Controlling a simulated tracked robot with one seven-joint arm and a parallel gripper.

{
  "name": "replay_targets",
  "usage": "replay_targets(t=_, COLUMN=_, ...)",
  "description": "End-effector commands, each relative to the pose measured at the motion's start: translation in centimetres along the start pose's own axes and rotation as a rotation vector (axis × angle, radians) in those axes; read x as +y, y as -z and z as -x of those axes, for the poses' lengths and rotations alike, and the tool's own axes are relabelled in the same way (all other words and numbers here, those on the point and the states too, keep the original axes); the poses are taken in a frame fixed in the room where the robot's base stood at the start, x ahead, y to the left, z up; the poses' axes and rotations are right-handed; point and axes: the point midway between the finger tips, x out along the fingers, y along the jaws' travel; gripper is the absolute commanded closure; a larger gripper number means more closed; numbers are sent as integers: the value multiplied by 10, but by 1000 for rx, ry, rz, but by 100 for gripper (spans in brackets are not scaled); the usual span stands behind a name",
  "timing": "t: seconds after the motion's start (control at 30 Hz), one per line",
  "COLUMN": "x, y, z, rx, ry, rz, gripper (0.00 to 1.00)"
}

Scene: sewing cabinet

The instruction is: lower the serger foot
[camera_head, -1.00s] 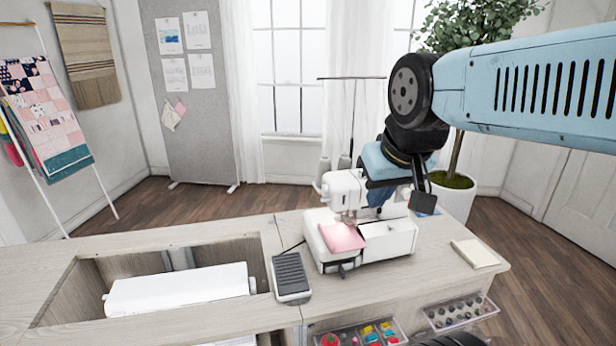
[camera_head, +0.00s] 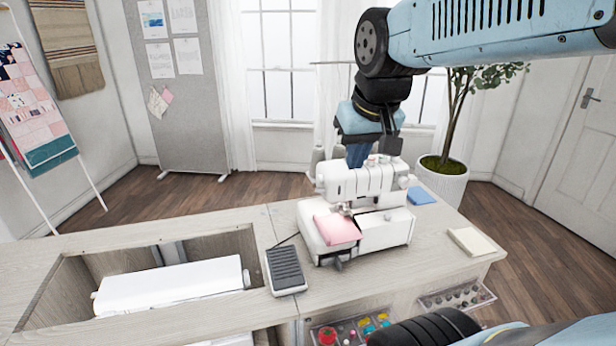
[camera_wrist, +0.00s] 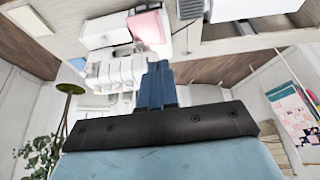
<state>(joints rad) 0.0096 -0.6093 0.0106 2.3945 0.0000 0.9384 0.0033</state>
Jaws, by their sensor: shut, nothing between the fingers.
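The white serger (camera_head: 362,210) stands on the cabinet top with a pink cloth (camera_head: 337,229) on its front left bed. The foot area (camera_head: 347,208) is just behind the cloth; the foot and its lever are too small to make out. My gripper (camera_head: 356,156) is behind and above the serger's head, pointing down, with its blue fingers partly hidden by the machine. In the wrist view my gripper (camera_wrist: 157,72) is shut and empty, its tips near the back of the serger (camera_wrist: 116,72). I cannot tell whether they touch it.
A black foot pedal (camera_head: 286,270) lies left of the serger. An open well holding a white machine (camera_head: 170,285) is further left. A cream pad (camera_head: 468,241) and a blue piece (camera_head: 421,196) lie to the right. A thread stand (camera_head: 335,63) rises behind.

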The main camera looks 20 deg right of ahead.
Motion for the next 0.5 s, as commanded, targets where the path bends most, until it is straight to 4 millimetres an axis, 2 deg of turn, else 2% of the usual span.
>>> replay_targets(t=0.03, x=0, y=14, z=-4, rx=-25, ry=-1, rz=1, gripper=100)
replay_targets(t=0.27, x=-2, y=73, z=-22, rx=-119, ry=-2, rz=7, gripper=100)
replay_targets(t=0.5, x=-2, y=131, z=-55, rx=-215, ry=0, rz=11, gripper=100)
